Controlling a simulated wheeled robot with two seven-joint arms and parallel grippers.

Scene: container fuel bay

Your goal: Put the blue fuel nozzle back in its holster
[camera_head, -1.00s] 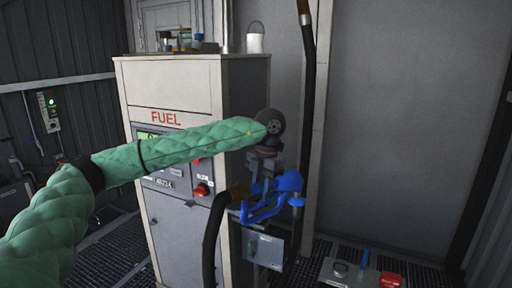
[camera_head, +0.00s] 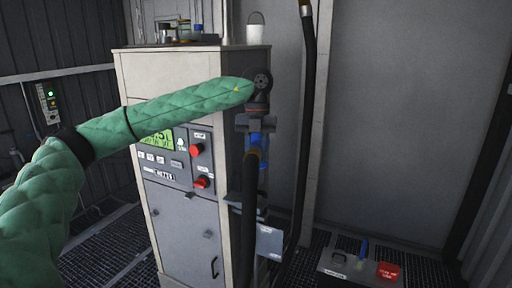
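My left gripper (camera_head: 256,124) is at the end of the green-sleeved arm, beside the right side of the fuel pump. The blue fuel nozzle (camera_head: 263,142) hangs just below it, seen nearly end-on and partly covered by the gripper and the hose. The gripper appears shut on the nozzle, though its fingertips are mostly hidden. A black hose (camera_head: 249,195) with a brownish collar runs down from the nozzle. Dark grey hardware (camera_head: 262,200) on the pump's side, behind the hose, may be the holster; its opening is not clear. My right gripper is out of view.
The fuel pump (camera_head: 180,80) has red buttons and a lit display. Below the nozzle is a pale grey box (camera_head: 269,242). Another dark hose (camera_head: 307,110) hangs by a post. A low case with a red item (camera_head: 388,271) lies on the grating at right.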

